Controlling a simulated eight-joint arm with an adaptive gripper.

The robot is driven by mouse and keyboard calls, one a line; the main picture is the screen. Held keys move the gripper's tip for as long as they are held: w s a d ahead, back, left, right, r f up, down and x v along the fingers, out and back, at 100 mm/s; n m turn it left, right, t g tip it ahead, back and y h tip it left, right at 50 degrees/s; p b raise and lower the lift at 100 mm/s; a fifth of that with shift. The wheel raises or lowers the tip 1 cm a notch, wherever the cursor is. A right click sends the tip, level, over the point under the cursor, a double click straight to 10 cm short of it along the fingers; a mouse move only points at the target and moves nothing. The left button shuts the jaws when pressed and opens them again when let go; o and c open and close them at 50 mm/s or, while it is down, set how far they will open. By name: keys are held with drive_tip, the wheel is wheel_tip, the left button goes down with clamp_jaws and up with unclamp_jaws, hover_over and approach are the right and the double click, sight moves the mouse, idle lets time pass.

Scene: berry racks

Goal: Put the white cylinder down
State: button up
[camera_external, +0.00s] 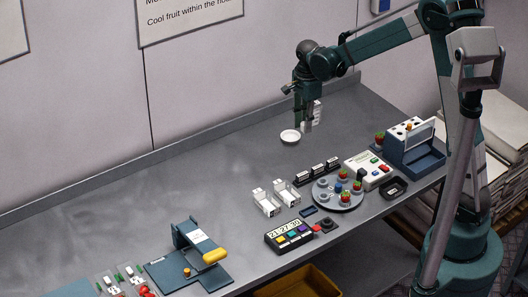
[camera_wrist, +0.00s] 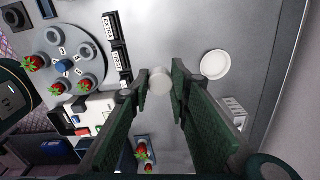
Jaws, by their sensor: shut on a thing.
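My gripper (camera_wrist: 160,84) is shut on the white cylinder (camera_wrist: 161,80), which sits between the two fingertips in the wrist view with its round top facing the camera. In the external view my gripper (camera_external: 304,124) points down over the back of the grey bench, and the cylinder is mostly hidden by the fingers. I cannot tell whether its bottom touches the bench. A small white round dish (camera_external: 290,136) lies just left of and in front of my gripper. The dish also shows in the wrist view (camera_wrist: 215,65), to the right of the cylinder and apart from it.
A white labelled block (camera_external: 317,112) stands close behind my gripper. Black labelled holders (camera_external: 318,172), a round grey plate with strawberries (camera_external: 325,202) and a white button box (camera_external: 367,171) stand in front. The bench (camera_external: 170,185) is clear to the left.

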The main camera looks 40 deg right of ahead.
drive_tip(key=w+d+f, duration=0.1)
drive_tip(key=w+d, duration=0.5)
drive_tip(key=d, duration=0.3)
drive_tip(key=w+d+f, duration=0.1)
drive_tip(key=w+d, duration=0.5)
drive_tip(key=d, duration=0.3)
drive_tip(key=w+d+f+p, duration=0.1)
drive_tip(key=w+d, duration=0.5)
drive_tip(key=d, duration=0.4)
drive_tip(key=shift+f, duration=3.1)
drive_tip(key=shift+f, duration=1.85)
drive_tip(key=shift+f, duration=0.2)
